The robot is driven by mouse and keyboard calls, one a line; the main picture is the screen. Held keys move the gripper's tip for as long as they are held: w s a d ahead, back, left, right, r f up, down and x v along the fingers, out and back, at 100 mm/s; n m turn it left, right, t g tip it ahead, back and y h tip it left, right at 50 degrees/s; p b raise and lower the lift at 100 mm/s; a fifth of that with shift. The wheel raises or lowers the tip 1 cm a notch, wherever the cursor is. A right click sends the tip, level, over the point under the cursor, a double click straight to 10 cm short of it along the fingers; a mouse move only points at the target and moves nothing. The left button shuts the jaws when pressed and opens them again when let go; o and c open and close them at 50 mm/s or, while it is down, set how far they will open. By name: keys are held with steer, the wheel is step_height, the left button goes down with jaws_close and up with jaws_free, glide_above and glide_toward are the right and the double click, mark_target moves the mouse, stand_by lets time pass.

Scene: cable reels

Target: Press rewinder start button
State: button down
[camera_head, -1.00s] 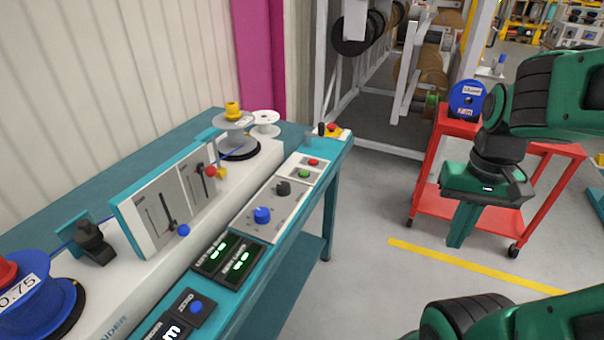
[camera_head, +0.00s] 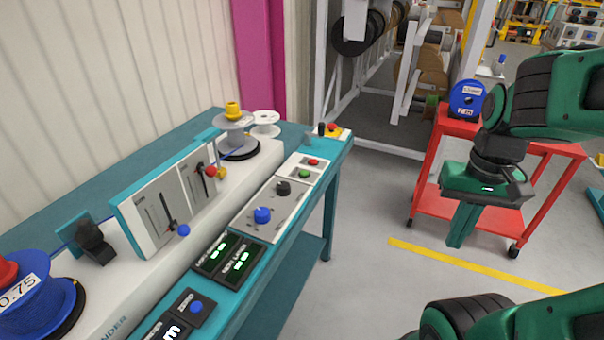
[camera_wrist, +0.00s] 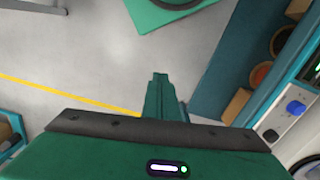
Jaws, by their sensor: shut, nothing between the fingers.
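The rewinder (camera_head: 140,270) lies along the teal bench at the left. Its control panel (camera_head: 270,208) carries a green button (camera_head: 304,174), a red button (camera_head: 313,162), a black knob (camera_head: 283,188) and a blue knob (camera_head: 262,215). In the wrist view the blue knob (camera_wrist: 296,107) shows at the right edge; the green button is not seen there. My gripper (camera_head: 459,240) is shut and empty, pointing down over open floor, right of the bench and in front of the red cart. Its fingers also show in the wrist view (camera_wrist: 160,80).
A red cart (camera_head: 463,208) with a blue reel (camera_head: 467,99) stands behind my gripper. A red emergency button (camera_head: 333,128) sits at the bench's far end. Lit displays (camera_head: 228,257) lie nearer. Open floor (camera_head: 375,215) separates bench and cart; a reel rack (camera_head: 405,70) stands behind.

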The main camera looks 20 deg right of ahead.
stand_by(0.6)
steer(key=n+t+y, duration=0.2)
steer(key=t+y, duration=0.2)
steer(key=t, duration=0.5)
glide_above(307, 174)
steer(key=shift+w+r, duration=0.15)
steer(key=shift+r, duration=0.05)
steer(key=shift+f, duration=0.15)
steer(key=shift+f, duration=4.25)
steer(key=shift+f, duration=0.1)
steer(key=shift+f, duration=0.25)
